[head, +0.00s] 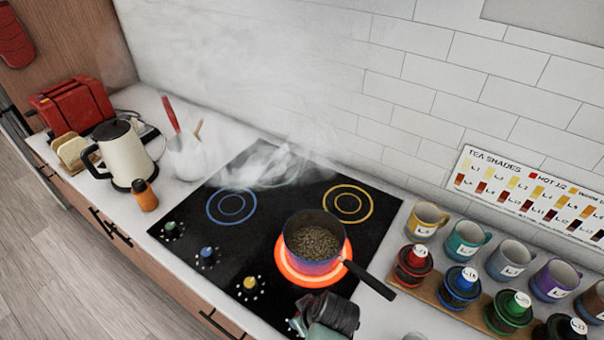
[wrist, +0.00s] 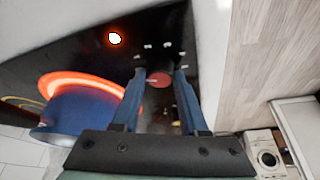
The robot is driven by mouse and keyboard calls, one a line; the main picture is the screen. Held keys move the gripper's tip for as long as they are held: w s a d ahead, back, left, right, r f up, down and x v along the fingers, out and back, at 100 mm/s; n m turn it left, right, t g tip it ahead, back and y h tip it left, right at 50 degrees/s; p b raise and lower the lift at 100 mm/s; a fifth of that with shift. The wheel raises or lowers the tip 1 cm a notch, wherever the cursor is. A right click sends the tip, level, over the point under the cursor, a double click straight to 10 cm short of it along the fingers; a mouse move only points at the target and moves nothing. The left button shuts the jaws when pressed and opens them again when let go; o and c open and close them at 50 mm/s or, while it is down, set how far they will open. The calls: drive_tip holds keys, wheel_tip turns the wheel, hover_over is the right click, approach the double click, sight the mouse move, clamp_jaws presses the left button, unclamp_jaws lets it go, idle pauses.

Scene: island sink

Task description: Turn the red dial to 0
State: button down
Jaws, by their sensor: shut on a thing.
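The red dial (wrist: 159,80) is on the black cooktop (head: 377,212), between the fingers of my gripper (wrist: 160,74) in the wrist view. My gripper is shut on the dial, with one finger on each side. In the head view my gripper (head: 312,323) is at the cooktop's front right corner and hides the red dial. White marks ring the dial; its setting cannot be read. A burner (head: 289,268) glows orange-red under a saucepan (head: 301,262) full of small brown pieces.
The saucepan's dark handle (head: 370,280) points toward the right, close to my arm. Green (head: 171,229), blue (head: 207,256) and yellow (head: 250,284) dials line the cooktop's front left. Mugs and lidded jars stand at right. Smoke (head: 262,165) hangs over the back burner.

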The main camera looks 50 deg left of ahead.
drive_tip(key=shift+w+n+g+b, duration=0.1)
drive_tip(key=shift+n+g+b, duration=0.7)
drive_tip(key=shift+n, duration=1.3)
drive_tip(key=shift+c, duration=2.2)
unclamp_jaws()
drive_tip(key=b+v, duration=0.1)
drive_tip(key=v, duration=1.2)
drive_tip(key=shift+b, duration=0.35)
drive_tip(key=shift+a, duration=0.2)
